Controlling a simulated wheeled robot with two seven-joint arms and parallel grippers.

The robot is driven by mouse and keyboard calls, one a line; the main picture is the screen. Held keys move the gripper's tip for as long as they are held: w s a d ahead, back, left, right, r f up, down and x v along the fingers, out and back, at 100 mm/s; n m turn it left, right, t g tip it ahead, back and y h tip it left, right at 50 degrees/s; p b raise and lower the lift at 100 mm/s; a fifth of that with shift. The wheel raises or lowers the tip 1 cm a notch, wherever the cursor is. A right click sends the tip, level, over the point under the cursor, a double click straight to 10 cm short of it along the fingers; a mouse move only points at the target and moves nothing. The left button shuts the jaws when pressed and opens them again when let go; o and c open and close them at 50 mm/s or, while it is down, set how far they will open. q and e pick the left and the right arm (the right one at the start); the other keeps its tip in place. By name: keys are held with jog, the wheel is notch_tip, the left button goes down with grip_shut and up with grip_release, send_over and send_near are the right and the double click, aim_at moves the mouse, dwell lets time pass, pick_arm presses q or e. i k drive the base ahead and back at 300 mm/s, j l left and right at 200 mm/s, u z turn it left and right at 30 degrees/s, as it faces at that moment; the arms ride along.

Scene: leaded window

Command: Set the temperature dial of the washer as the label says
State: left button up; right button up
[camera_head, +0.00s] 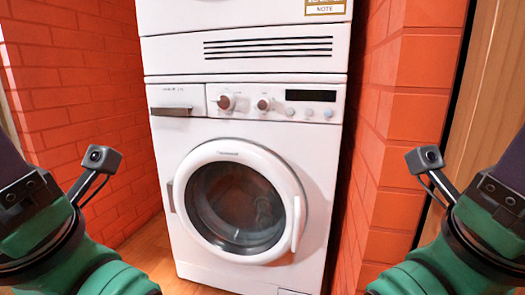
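The washer (160,150) is a white front loader straight ahead, with its round door shut. Its control panel has two round knobs: a left knob (226,102) and a right knob (263,104). Each has a brownish centre. Their markings are too small to read, so I cannot tell which is the temperature dial. A gold and white label (326,7) is cut off by the top edge at the upper right; only "NOTE" is legible. Parts of both my arms show at the lower corners, well apart from the washer. The fingers of both grippers are out of frame.
A dark display (310,95) and small buttons sit right of the knobs. A closed drawer (177,97) is at the panel's left. A white upper unit (240,20) with a slotted vent stands above. Red brick walls (85,90) close in both sides. Wooden floor shows below.

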aim_at(264, 104)
jog(key=j+u, duration=0.35)
jog(key=j, duration=0.15)
jog(key=i+j+u, duration=0.1)
jog(key=j+u, duration=0.3)
